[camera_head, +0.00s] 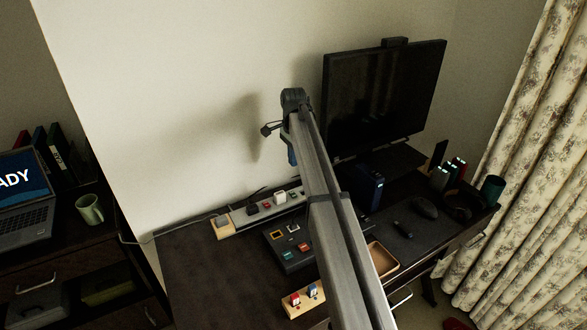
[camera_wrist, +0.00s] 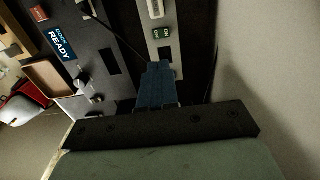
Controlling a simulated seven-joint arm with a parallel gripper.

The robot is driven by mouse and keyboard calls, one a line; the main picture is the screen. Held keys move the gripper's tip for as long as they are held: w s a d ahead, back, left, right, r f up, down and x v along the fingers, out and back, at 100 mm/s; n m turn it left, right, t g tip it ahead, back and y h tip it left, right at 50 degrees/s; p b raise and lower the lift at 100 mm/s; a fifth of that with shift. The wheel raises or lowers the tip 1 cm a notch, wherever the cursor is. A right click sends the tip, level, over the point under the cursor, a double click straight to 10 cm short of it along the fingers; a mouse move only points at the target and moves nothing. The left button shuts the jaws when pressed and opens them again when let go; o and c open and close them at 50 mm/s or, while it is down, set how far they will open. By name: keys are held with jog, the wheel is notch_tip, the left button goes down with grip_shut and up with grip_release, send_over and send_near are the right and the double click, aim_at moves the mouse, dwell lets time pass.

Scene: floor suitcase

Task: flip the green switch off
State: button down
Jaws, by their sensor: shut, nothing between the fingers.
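A small green switch (camera_wrist: 162,33) is set in the pale power strip, close ahead of my fingertips in the wrist view. Whether it is on or off is too small to tell. The power strip (camera_head: 236,216) lies along the back of the desk in the head view, and my arm hides its right end. My gripper (camera_wrist: 158,66) has its blue fingers together and empty, over the strip and apart from the green switch as far as I can see. In the head view my gripper (camera_head: 292,156) hangs above the desk's back edge.
A black panel (camera_head: 271,246) with green and red buttons stands in front of the strip. A white plug (camera_head: 280,197) rises from the strip. A monitor (camera_head: 385,95) and a dark blue dock (camera_head: 364,188) stand to the right. The wall (camera_head: 180,110) is close behind.

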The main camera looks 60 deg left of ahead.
aim_at(294, 195)
jog(key=shift+r, duration=0.5)
jog(key=shift+d, duration=0.3)
jog(key=shift+f, duration=0.1)
notch_tip(294, 195, down, 14)
jog(key=shift+r, duration=0.1)
dwell(0.7)
